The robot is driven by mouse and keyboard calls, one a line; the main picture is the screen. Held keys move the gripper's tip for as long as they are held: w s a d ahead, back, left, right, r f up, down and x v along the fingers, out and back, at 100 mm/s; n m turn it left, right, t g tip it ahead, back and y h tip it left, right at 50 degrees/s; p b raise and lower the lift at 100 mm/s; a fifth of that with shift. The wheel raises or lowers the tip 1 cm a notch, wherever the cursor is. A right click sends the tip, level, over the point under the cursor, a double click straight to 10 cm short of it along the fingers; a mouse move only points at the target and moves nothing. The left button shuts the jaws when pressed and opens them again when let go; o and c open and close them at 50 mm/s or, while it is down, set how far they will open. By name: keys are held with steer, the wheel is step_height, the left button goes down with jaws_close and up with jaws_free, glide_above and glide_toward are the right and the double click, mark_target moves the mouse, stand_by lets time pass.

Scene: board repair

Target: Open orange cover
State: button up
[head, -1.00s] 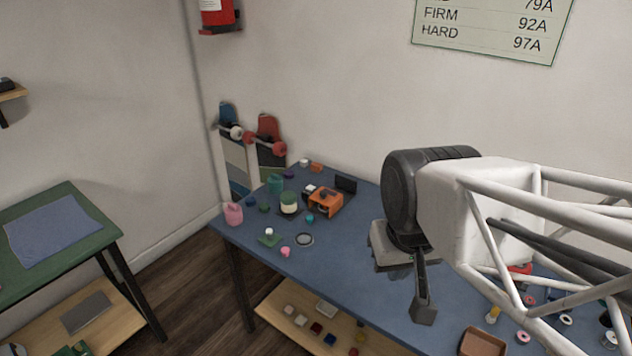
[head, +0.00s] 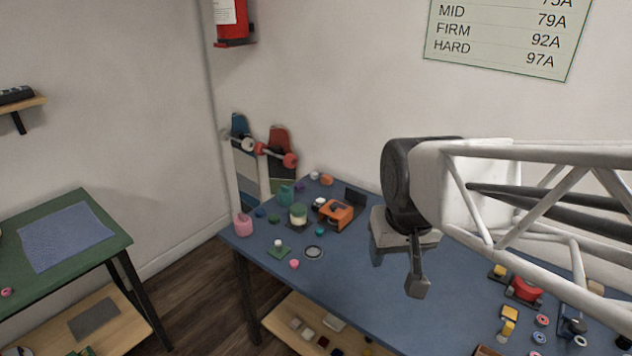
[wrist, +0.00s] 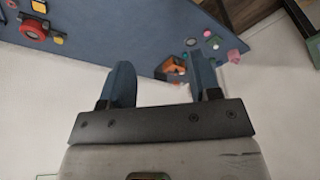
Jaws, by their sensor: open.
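The orange cover (head: 337,212) is part of a small orange box-like unit near the back left of the blue table, with a dark upright panel behind it. Whether the cover is shut is too small to tell. The orange unit also shows in the wrist view (wrist: 174,66), between my fingers but farther off. My gripper (head: 398,270) is in the air to the right of the unit, apart from it. In the wrist view its two blue-grey fingers (wrist: 160,60) are spread with nothing between them.
A green-and-cream jar (head: 298,215), a pink container (head: 243,225) and several small parts stand left of the unit. A grey ring (head: 314,252) lies in front. Red and yellow parts (head: 524,289) lie at the right. The table's middle is mostly clear.

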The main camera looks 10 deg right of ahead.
steer(key=w, duration=1.4)
steer(key=t, duration=0.2)
glide_above(333, 205)
steer(key=s, duration=0.4)
step_height(333, 205, down, 22)
steer(key=shift+w+f, duration=0.2)
steer(key=shift+f, duration=0.1)
steer(key=shift+x, duration=3.8)
steer(key=shift+c, duration=0.3)
